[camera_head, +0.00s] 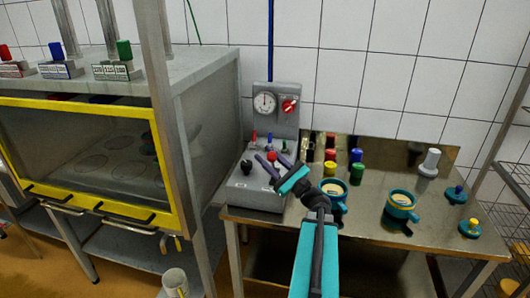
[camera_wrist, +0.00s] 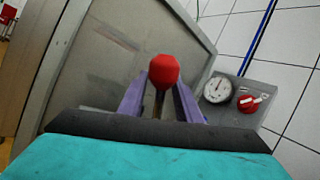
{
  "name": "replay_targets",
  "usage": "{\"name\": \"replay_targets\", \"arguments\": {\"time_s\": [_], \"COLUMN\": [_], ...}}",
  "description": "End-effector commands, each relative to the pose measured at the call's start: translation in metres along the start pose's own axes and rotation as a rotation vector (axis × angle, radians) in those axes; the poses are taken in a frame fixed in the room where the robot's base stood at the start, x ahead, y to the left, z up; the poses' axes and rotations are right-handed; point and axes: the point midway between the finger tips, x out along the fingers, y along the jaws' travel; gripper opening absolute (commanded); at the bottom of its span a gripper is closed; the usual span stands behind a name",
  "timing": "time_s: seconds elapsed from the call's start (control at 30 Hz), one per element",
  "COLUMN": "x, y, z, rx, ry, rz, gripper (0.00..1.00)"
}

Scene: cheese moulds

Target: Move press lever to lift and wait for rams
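The press control box (camera_head: 252,190) is a grey unit on the left end of the steel table. My gripper (camera_head: 268,156) is over it, with its two purple fingers apart. A red knob (camera_head: 271,156) shows between the fingertips. In the wrist view, the red ball knob (camera_wrist: 163,70) on a thin stem stands between the finger ends of my gripper (camera_wrist: 162,85). Contact with the fingers cannot be made out. Other small levers and a black knob (camera_head: 246,166) are on the box. The rams (camera_head: 109,25) stand above the press cabinet at the left.
A gauge (camera_head: 264,103) and a red dial (camera_head: 289,106) are on the panel behind the box. The press cabinet (camera_head: 200,85) with a yellow-framed front is close on the left. Teal moulds (camera_head: 401,205) and coloured items stand on the table (camera_head: 365,230) to the right.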

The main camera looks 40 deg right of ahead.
Motion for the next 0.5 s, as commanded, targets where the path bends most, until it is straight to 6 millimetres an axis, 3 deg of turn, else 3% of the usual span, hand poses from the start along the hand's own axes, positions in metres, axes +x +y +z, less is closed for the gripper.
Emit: {"name": "replay_targets", "arguments": {"time_s": [0.2, 0.5], "x": [0.0134, 0.0143], "y": [-0.0002, 0.0005], "z": [0.0002, -0.0001], "rx": [0.0, 0.001], "ry": [0.0, 0.0], "rz": [0.0, 0.0], "gripper": [0.31, 0.31]}}
